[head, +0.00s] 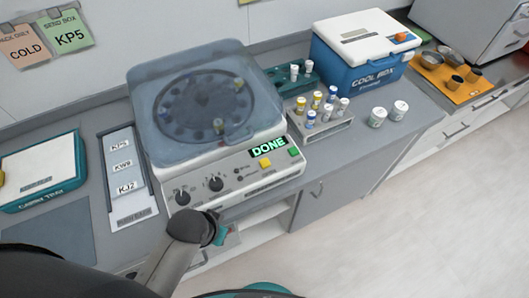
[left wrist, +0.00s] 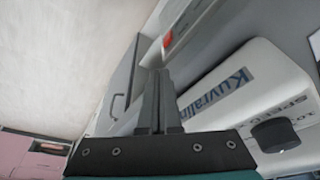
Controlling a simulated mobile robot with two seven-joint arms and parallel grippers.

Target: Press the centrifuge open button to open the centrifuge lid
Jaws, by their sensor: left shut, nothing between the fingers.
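The centrifuge (head: 235,178) stands on the counter. Its clear bluish lid (head: 190,62) is down over a rotor holding several tubes. The front panel has a lit display (head: 268,145) reading DONE, two black knobs, a yellow button (head: 265,162) and a green button (head: 294,151). I cannot read which button is the open one. In the head view my left arm reaches to just in front of the panel, below the knobs. In the left wrist view my left gripper (left wrist: 160,78) is shut and empty, beside the centrifuge's white front (left wrist: 250,85) and a black knob. My right gripper is out of view.
Right of the centrifuge are a tube rack (head: 322,127), two white jars and a blue cool box (head: 365,75). A label tray (head: 125,175) and a teal-edged tray (head: 40,172) lie left. The counter's front edge is close to my left arm.

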